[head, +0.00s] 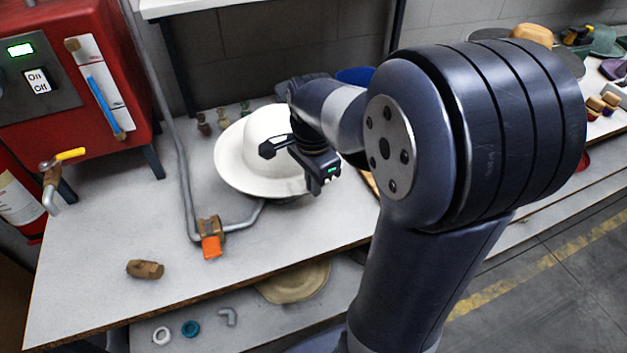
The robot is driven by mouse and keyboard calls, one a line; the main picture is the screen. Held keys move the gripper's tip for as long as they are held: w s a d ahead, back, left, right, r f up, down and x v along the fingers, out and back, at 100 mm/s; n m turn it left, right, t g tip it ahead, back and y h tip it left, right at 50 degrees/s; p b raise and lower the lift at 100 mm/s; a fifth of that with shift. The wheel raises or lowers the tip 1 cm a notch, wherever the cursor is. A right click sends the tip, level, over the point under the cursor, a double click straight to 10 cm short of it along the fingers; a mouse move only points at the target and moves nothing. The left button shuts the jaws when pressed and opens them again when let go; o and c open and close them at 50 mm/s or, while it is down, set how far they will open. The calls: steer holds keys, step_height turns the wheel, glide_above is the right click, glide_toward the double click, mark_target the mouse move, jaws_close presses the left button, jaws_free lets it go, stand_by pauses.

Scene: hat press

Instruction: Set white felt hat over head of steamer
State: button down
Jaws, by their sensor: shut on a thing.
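The white felt hat (238,158) is upright on the left side of the arm, crown up and brim spread. My gripper (297,160) is at the right side of its crown, above the brim, and is shut on the hat. The steamer's grey pipe (240,226) runs along the bench and ends under the front of the brim. A dark edge shows just below the brim. The steamer head is hidden by the hat, so I cannot tell whether the hat touches it.
A red boiler cabinet (120,95) stands at the left, with a yellow-handled valve (62,158) beside it. A brass valve with an orange handle (210,240) sits on the pipe. A brass fitting (145,269) lies on the bench (110,220). Small fittings stand behind the hat.

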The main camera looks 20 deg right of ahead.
steer(key=shift+f, duration=0.25)
steer(key=c, duration=1.5)
jaws_free()
step_height(320, 180, up, 11)
steer(key=shift+s+a+f+p, duration=0.1)
steer(key=shift+p, duration=0.25)
steer(key=shift+f, duration=0.15)
step_height(320, 180, down, 11)
steer(key=shift+r+b, duration=0.2)
steer(key=shift+b, duration=0.3)
steer(key=shift+r, duration=0.25)
